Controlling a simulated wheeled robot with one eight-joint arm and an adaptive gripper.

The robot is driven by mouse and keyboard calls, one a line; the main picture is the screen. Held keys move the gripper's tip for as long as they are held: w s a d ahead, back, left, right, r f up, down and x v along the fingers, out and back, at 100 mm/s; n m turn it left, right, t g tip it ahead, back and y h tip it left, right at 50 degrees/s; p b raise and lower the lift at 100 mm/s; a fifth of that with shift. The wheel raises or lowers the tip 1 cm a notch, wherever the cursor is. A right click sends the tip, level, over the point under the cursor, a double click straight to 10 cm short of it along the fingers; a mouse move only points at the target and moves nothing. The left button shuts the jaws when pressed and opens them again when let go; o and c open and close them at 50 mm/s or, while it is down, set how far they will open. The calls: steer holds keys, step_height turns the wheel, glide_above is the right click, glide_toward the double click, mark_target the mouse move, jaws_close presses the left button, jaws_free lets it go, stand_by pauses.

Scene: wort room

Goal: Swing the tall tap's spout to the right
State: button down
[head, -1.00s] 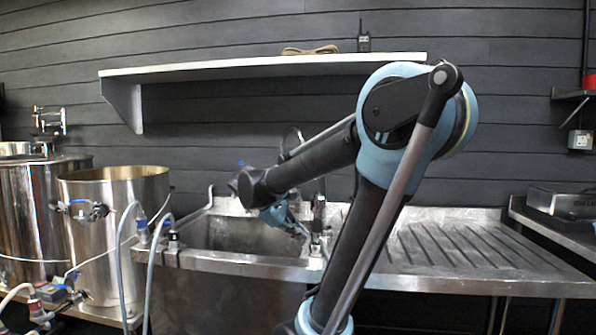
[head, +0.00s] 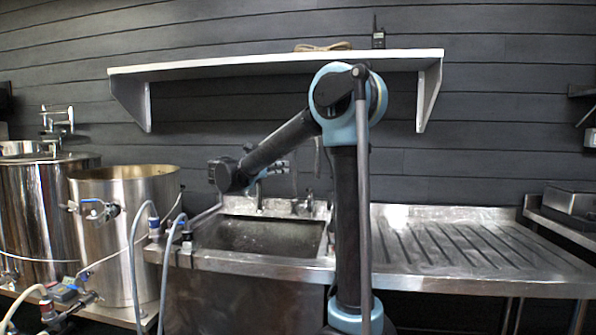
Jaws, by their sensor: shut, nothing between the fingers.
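The tall tap (head: 318,158) stands at the back of the sink (head: 265,237), beside my upright arm column. A dark curved piece of it shows there, and much of it is hidden behind my arm. A dark upright (head: 258,196) and small fittings (head: 303,206) show along the sink's back ledge. My gripper (head: 287,167) is above the back of the sink, left of the curved piece, with its fingers toward the right. It is shut and empty. I cannot tell whether it touches the tap.
A ribbed drainboard (head: 450,245) lies clear to the right. Steel kettles (head: 125,235) with hoses (head: 135,260) stand at the left. A white shelf (head: 280,63) with a handheld radio (head: 378,38) hangs above my arm.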

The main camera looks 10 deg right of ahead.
mark_target(316, 165)
steer(key=x, duration=1.3)
steer(key=shift+d, duration=0.2)
steer(key=shift+f, duration=0.1)
steer(key=shift+w+d, duration=0.25)
steer(key=shift+d, duration=1)
steer(key=shift+a, duration=0.1)
